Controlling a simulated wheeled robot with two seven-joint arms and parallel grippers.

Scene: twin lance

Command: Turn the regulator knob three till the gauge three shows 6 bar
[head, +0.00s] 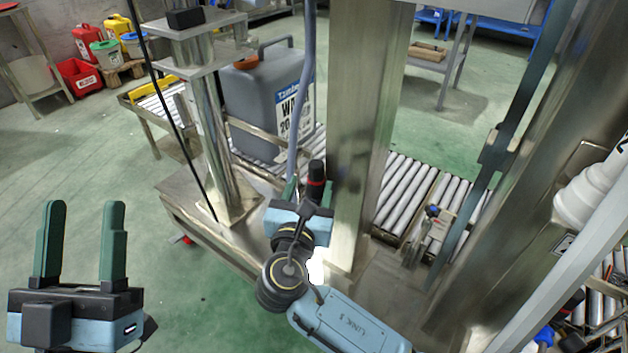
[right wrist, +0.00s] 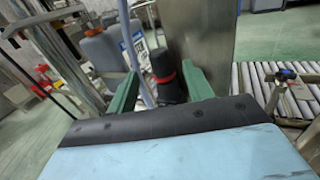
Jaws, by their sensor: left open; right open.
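A black knob with a red ring (head: 316,180) stands upright in front of the steel column. It also shows in the right wrist view (right wrist: 164,72), at the far end of my right gripper. My right gripper (head: 309,188) is open, its green fingers on either side of the knob in the right wrist view (right wrist: 161,72). I cannot tell if they touch it. No number on the knob and no readable gauge dial shows. My left gripper (head: 87,208) is open and empty at the lower left, over the floor, far from the knob.
A wide steel column (head: 362,120) rises right beside the knob. A grey canister (head: 262,105) stands behind on the roller conveyor (head: 405,190). A grey hose (head: 302,90) hangs close by. A thinner steel post (head: 215,130) stands left. The green floor at left is open.

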